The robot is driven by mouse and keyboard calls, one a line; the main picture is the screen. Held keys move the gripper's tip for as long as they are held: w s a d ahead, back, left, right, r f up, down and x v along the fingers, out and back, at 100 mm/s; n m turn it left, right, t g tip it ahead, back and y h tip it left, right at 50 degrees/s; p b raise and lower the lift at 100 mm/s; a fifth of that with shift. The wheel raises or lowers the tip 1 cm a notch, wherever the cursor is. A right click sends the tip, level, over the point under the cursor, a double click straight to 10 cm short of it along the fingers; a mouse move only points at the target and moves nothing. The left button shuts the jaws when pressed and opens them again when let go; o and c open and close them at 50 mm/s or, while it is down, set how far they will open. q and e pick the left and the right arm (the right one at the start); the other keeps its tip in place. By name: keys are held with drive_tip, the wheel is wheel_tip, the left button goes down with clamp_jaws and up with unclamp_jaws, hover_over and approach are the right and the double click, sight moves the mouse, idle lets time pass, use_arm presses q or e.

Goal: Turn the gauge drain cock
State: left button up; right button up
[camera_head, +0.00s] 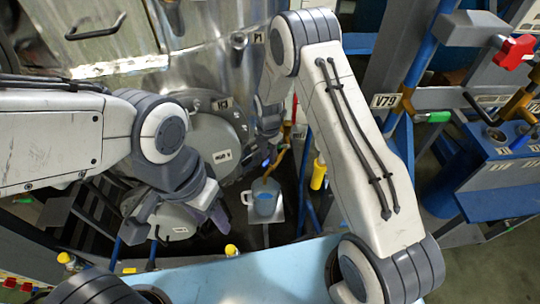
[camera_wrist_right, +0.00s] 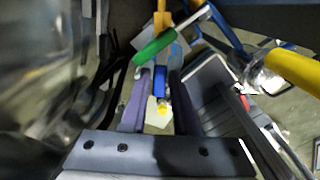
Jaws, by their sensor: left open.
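In the right wrist view, my right gripper (camera_wrist_right: 160,88) is open. A small blue handle (camera_wrist_right: 160,80) shows between its fingers, and I cannot tell whether they touch it. A green lever handle (camera_wrist_right: 155,46) lies across just beyond the fingertips. No label shows which of these is the gauge drain cock. My left gripper (camera_head: 213,212) hangs open in front of the lower left, left of a grey mug (camera_head: 265,198).
The mug holds blue liquid on a small stand. A round hatch (camera_head: 218,140) sits on the steel tank (camera_head: 215,30). A yellow handle (camera_head: 318,173), a blue post (camera_head: 420,60) labelled V79 (camera_head: 385,101) and a red valve knob (camera_head: 513,52) stand to the right.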

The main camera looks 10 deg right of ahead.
drive_tip(key=shift+o, duration=0.9)
wheel_tip(320, 180, up, 10)
drive_tip(key=b, duration=0.3)
drive_tip(key=shift+r, duration=0.25)
